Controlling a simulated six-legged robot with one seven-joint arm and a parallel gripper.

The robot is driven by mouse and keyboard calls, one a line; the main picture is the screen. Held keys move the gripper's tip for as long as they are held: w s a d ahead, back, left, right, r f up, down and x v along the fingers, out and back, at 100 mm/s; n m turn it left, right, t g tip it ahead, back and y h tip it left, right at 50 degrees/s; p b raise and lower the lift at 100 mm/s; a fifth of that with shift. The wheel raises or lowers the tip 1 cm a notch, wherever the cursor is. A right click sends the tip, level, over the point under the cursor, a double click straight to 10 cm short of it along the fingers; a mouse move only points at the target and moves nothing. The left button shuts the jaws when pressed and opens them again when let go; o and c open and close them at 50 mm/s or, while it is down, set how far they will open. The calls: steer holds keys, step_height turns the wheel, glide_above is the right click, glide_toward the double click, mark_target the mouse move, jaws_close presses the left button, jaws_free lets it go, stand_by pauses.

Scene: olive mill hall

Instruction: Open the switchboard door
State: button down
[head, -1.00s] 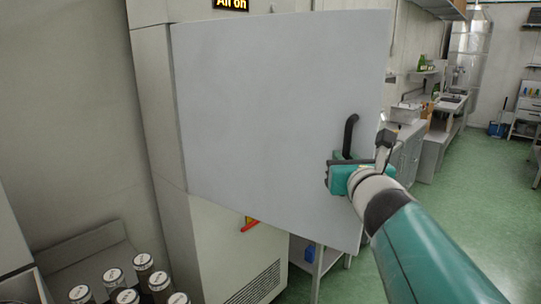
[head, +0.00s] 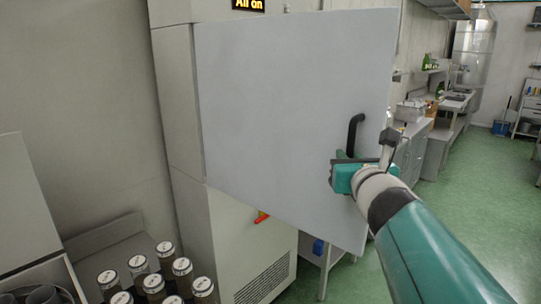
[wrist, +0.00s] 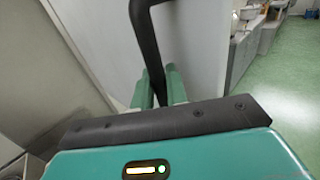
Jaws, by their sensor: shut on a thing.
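The switchboard door (head: 285,100) is a large flat grey panel standing swung out from the pale cabinet (head: 187,130), hinged on its left side. Its black bar handle (head: 354,130) is near the door's right edge. My gripper (head: 346,160) is at the lower part of the handle. In the wrist view, the green fingers (wrist: 159,88) are shut around the lower end of the black handle (wrist: 146,45). The fingers partly hide the handle's lower end. The inside of the cabinet is hidden behind the door.
Several lidded jars (head: 167,265) stand at the lower left. Counters (head: 440,130) run along the wall at the right. The green floor (head: 470,215) at the right is clear.

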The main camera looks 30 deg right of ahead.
steer(key=shift+s+a+f, duration=0.1)
steer(key=shift+s+a, duration=0.05)
steer(key=shift+a, duration=0.3)
steer(key=shift+d+f, duration=0.1)
steer(key=shift+d, duration=0.15)
steer(key=shift+a, duration=0.1)
steer(key=c, duration=1.5)
jaws_free()
steer(key=v, duration=1.3)
steer(key=shift+s, duration=0.35)
